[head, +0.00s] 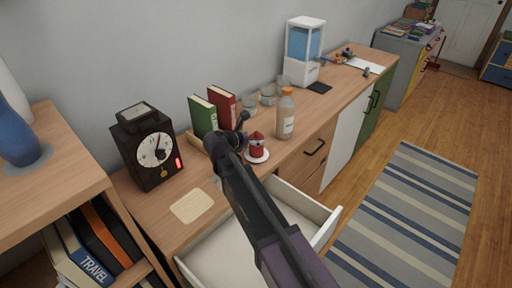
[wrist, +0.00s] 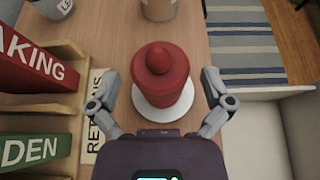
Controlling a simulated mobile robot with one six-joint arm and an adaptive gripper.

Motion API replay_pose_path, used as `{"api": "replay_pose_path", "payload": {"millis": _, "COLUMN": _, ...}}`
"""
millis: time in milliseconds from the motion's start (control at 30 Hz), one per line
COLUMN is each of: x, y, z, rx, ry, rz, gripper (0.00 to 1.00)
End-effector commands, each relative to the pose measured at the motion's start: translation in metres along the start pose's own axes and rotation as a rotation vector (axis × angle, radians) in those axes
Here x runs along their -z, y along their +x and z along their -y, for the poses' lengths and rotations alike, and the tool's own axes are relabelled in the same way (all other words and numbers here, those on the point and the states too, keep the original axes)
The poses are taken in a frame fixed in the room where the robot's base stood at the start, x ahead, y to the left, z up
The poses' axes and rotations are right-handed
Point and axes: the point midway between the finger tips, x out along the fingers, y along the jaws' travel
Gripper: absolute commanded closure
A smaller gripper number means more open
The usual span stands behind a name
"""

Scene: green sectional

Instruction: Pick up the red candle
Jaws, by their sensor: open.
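The red candle (head: 257,141) stands upright on a small white dish (head: 260,158) on the wooden dresser top. In the wrist view, the red candle (wrist: 161,75) is a squat cylinder with a rounded knob on top, on the white dish (wrist: 166,112). My gripper (wrist: 161,92) is open, with one finger on each side of the candle and a visible gap on both sides. In the head view, my gripper (head: 238,130) is beside the candle, and my arm hides part of the dresser top.
Books stand in a wooden holder (wrist: 68,108) left of my gripper. A bottle with an orange cap (head: 286,115) is just behind the candle. An open white drawer (head: 328,228) juts out below. A black clock (head: 150,150) and a woven coaster (head: 192,206) are to the left.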

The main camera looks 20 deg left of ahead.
Motion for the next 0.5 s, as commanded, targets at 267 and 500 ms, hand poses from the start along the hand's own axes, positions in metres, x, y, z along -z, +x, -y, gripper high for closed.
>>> {"api": "replay_pose_path", "payload": {"millis": 267, "x": 0.001, "y": 0.021, "z": 0.0, "rx": 0.0, "ry": 0.001, "rz": 0.0, "gripper": 0.0}}
{"api": "replay_pose_path", "payload": {"millis": 500, "x": 0.0, "y": 0.02, "z": 0.0, "rx": -0.001, "ry": 0.001, "rz": 0.0, "gripper": 0.0}}
